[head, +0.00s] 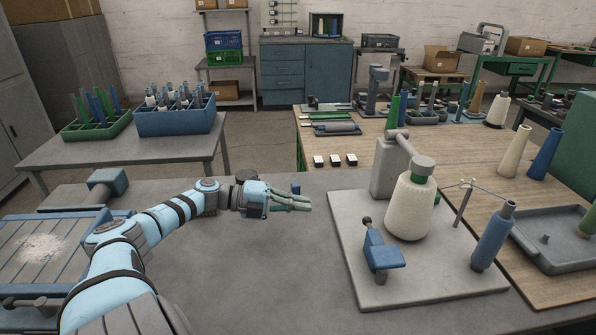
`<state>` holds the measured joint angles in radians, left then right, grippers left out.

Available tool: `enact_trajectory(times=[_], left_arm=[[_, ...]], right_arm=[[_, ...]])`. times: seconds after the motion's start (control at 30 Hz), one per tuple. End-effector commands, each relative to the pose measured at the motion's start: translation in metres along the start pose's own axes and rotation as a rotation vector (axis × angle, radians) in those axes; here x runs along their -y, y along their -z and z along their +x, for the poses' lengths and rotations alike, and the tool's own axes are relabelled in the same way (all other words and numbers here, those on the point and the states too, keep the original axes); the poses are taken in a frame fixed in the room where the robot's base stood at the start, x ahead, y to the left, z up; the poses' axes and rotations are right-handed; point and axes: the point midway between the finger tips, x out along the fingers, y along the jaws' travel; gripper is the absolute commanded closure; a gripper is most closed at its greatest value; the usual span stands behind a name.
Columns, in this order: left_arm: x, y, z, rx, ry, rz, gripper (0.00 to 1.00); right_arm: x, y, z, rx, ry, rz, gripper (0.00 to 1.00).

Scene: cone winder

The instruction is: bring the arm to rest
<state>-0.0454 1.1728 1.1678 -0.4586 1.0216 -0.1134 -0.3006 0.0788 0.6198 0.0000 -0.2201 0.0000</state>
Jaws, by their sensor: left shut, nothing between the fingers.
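My left arm comes in from the lower left and reaches out over the grey table. My left gripper (290,202) is at its end, shut, with its fingers pointing right and nothing seen between them. It is to the left of the cone winder's grey base plate (349,221), apart from it. The winder carries a cream yarn cone (411,207) and has a blue crank-like part (382,254) at the front left. My right gripper is not in view.
A blue cone (492,236) stands on the right of the base plate. A grey tray (560,249) lies farther right. A blue vise-like tool (106,185) and a slatted board (45,245) are at left. The grey tabletop (260,275) between the arm and the base plate is clear.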

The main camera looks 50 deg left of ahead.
Motion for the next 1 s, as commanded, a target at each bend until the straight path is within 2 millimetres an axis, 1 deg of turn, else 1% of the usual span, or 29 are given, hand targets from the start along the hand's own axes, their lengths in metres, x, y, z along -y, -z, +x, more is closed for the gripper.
enact_trajectory(times=[0.03,0.1,0.33,0.37,0.43,0.47,0.57,0.6,0.7,0.8,0.9,1.0], left_arm=[[0.001,-0.001,-0.005,0.001,0.0,-0.001,1.0],[0.001,-0.002,-0.008,0.001,0.001,0.001,1.0],[0.0,-0.002,-0.009,0.001,0.002,0.0,1.0],[0.001,-0.002,-0.009,0.001,0.002,0.0,1.0],[0.01,-0.002,-0.01,0.001,0.002,0.0,1.0],[0.018,-0.002,-0.012,0.0,0.002,0.0,1.0],[0.057,-0.002,-0.019,0.0,0.002,0.001,1.0],[0.075,-0.002,-0.022,0.0,0.002,0.001,1.0],[0.112,-0.002,-0.03,0.0,0.002,0.001,1.0],[0.138,-0.002,-0.035,0.0,0.002,0.001,1.0],[0.161,-0.002,-0.039,0.0,0.002,0.0,1.0],[0.176,-0.002,-0.042,0.0,0.002,0.0,1.0]], right_arm=[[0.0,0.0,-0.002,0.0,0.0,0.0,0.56],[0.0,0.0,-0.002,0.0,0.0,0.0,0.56],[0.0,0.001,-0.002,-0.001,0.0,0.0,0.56],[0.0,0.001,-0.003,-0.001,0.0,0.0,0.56],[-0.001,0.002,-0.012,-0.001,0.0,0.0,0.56],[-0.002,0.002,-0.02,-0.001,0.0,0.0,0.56],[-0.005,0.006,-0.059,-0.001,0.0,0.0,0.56],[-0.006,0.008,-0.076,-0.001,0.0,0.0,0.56],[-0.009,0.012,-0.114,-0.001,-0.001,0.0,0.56],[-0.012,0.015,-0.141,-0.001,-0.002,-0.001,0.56],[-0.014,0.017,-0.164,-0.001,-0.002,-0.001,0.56],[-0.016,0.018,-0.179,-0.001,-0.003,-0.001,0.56]])
